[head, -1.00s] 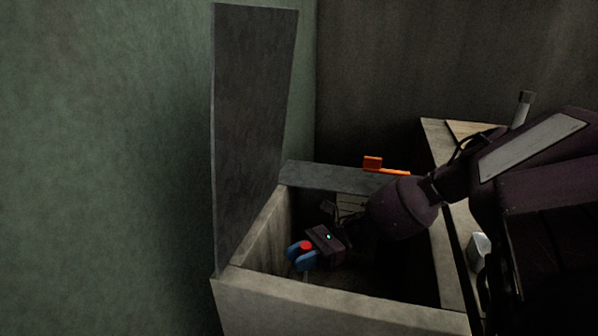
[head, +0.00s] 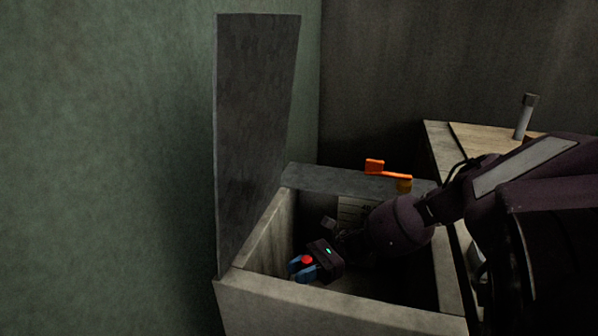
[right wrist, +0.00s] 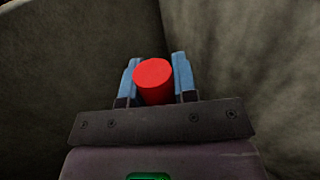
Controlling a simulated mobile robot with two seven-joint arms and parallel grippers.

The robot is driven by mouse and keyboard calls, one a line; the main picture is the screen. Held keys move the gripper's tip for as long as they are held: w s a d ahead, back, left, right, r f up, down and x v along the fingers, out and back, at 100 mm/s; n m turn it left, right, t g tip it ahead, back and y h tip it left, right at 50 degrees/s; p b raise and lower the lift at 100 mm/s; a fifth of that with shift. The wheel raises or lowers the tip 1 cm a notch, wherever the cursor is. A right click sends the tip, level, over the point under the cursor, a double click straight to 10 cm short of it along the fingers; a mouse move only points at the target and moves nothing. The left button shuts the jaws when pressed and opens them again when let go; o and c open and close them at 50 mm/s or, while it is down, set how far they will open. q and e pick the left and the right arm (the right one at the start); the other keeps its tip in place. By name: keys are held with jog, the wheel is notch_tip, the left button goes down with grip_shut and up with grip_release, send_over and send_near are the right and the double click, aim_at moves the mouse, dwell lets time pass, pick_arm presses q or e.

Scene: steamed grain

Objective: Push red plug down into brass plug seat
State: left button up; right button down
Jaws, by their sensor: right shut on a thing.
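The red plug (head: 307,260) is a short red cylinder low inside an open stone-like box. My right gripper (head: 303,267) is shut on it, its blue fingers on either side. In the right wrist view the red plug (right wrist: 154,80) stands between the two blue fingers of my right gripper (right wrist: 157,82), its round top showing. The brass plug seat cannot be made out; whatever lies beneath the plug is hidden by the plug and gripper. My left gripper is not in view.
The box (head: 330,303) has pale walls close around my right gripper. A tall dark panel (head: 255,130) stands upright at its left. An orange lever (head: 388,172) is on the back ledge. A wooden counter (head: 480,140) with a grey upright cylinder (head: 525,117) is at right.

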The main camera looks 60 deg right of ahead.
jog(key=shift+f, duration=0.4)
jog(key=c, duration=0.8)
grip_release()
pick_arm(q)
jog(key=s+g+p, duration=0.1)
jog(key=p, duration=0.3)
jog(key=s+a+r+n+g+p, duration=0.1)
jog(key=p, duration=0.3)
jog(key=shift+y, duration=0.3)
pick_arm(e)
notch_tip(320, 180, up, 20)
